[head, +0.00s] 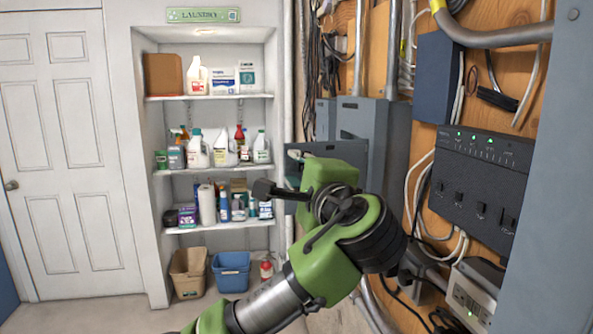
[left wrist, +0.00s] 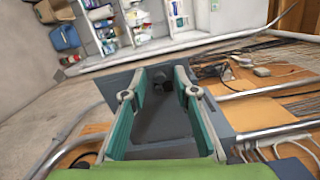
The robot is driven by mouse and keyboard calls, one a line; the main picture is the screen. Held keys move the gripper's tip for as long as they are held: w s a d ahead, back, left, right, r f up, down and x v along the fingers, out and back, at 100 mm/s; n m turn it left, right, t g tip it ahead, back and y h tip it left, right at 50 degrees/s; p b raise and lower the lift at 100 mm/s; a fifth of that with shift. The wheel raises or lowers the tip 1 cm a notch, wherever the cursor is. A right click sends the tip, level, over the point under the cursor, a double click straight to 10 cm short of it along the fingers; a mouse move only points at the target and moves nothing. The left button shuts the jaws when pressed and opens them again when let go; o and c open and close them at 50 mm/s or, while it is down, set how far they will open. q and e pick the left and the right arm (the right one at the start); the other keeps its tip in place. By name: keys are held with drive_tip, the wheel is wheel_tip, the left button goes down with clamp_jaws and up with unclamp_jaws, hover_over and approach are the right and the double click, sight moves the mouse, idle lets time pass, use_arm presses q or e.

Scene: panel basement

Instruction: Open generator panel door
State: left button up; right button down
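A grey metal panel box (head: 375,135) is mounted on the wooden wall in the middle of the head view. A grey door-like plate (head: 352,149) stands out from it to the left, partly hidden by my green left arm. In the left wrist view, a grey panel surface (left wrist: 165,130) fills the space between my fingers. My left gripper (left wrist: 161,95) has its two teal fingers spread wide, with a dark knob-like shape (left wrist: 162,87) near the tips. I cannot tell whether the fingers touch anything. My right gripper is not in view.
Shelves (head: 212,172) with bottles stand at the back, with a tan bin (head: 188,272) and a blue bin (head: 231,271) below. A dark control box (head: 480,185) with green lights, cables and pipes occupy the right wall. The floor by the white door (head: 70,160) is clear.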

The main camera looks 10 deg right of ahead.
use_arm(q)
drive_tip(key=s+d, duration=0.2)
drive_tip(key=s, duration=1)
